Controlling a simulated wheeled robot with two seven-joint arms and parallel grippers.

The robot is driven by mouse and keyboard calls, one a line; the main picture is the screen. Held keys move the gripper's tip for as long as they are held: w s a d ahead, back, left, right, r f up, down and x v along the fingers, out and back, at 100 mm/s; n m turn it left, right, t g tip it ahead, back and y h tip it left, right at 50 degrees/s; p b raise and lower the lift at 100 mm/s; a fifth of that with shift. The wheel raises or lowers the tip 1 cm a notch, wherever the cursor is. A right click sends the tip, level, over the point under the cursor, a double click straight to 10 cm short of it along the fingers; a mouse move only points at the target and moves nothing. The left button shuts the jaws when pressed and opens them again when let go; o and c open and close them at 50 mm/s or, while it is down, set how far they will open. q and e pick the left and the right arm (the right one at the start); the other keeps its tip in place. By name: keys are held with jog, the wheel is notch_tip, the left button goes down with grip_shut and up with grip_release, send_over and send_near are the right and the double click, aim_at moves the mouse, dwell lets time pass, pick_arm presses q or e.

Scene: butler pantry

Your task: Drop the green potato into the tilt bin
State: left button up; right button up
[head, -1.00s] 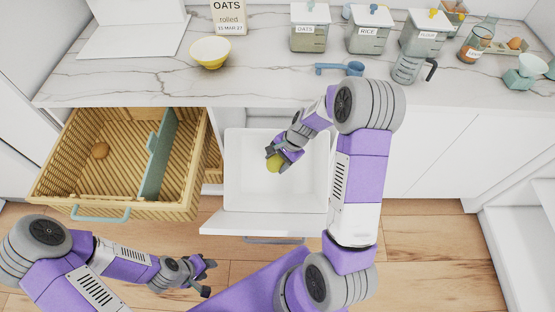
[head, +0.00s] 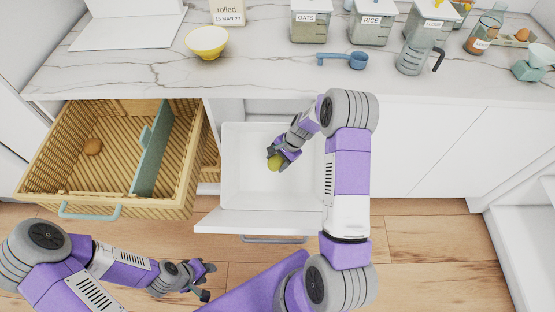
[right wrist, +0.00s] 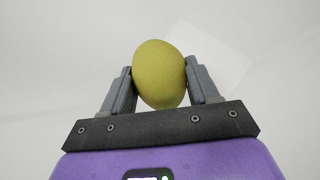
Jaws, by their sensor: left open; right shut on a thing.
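The green potato (head: 274,163) is yellow-green and egg-shaped. My right gripper (head: 277,159) is shut on it, inside the outline of the open white tilt bin (head: 236,190). In the right wrist view the potato (right wrist: 160,75) sits between the two fingers of the right gripper (right wrist: 160,84), with only pale bin surfaces behind it. I cannot tell how far it is above the bin's floor. My left gripper (head: 207,281) is open and empty, low over the wooden floor, left of and in front of the bin.
The marble counter behind holds a yellow bowl (head: 207,42), a blue scoop (head: 343,60), canisters and a jug (head: 413,58).

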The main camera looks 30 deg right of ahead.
jog(key=shift+f, duration=0.1)
jog(key=o, duration=1.2)
jog(key=shift+o, duration=0.2)
jog(key=p+v, duration=0.3)
jog(key=v, duration=0.4)
jog(key=shift+d, duration=0.1)
jog(key=shift+r, duration=0.25)
jog(key=shift+s, duration=0.15)
